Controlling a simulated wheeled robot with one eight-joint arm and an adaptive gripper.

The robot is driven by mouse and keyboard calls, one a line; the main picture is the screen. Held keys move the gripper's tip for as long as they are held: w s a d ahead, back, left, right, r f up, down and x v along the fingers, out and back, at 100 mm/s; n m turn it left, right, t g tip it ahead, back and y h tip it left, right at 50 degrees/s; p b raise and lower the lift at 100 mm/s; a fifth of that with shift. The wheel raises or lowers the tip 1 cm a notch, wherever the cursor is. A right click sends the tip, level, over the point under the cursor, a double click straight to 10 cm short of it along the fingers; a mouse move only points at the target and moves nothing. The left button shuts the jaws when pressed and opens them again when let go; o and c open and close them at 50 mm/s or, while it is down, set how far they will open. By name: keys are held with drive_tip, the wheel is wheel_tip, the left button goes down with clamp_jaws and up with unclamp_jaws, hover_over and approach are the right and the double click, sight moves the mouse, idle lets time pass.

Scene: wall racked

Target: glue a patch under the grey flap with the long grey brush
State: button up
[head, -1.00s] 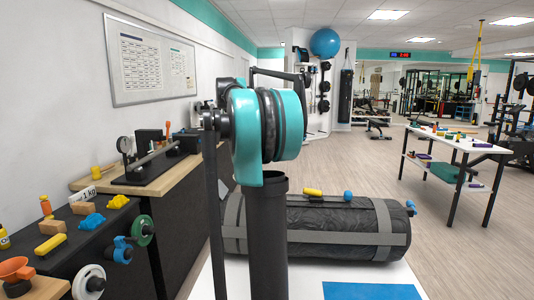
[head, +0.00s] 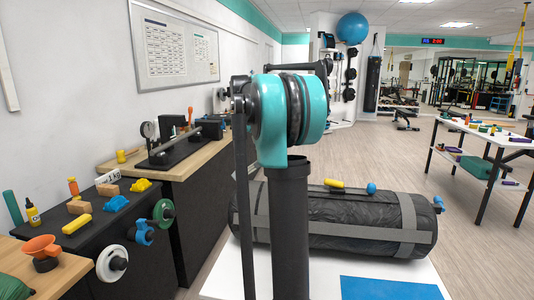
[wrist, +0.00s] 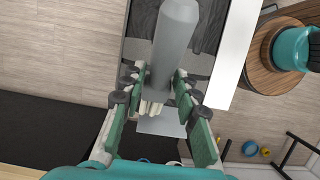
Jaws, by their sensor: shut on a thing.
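My gripper (wrist: 157,88) is shut on the long grey brush (wrist: 176,40) in the wrist view. The brush's smooth grey body runs up between the fingers, and its pale bristles (wrist: 151,108) show below them. A big black bag (head: 335,217) with grey bands (head: 408,222) lies on a white platform in the head view. I cannot tell which grey piece is the flap. A blue patch (head: 388,288) lies flat on the platform in front of the bag. The gripper is not visible in the head view.
A white table (head: 485,135) stands at right. Open floor lies between.

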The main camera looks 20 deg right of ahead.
drive_tip(key=c, duration=0.3)
drive_tip(key=shift+w+a+f, duration=0.45)
drive_tip(key=shift+a+f, duration=0.15)
drive_tip(key=shift+a, duration=0.1)
idle(0.7)
drive_tip(key=shift+s, duration=0.1)
drive_tip(key=shift+s+a, duration=0.3)
drive_tip(key=shift+s, duration=0.2)
drive_tip(key=shift+s+a+f, duration=0.1)
drive_tip(key=shift+s+a, duration=0.85)
drive_tip(key=shift+s, duration=0.2)
drive_tip(key=shift+s+a, duration=0.35)
drive_tip(key=shift+s, duration=0.25)
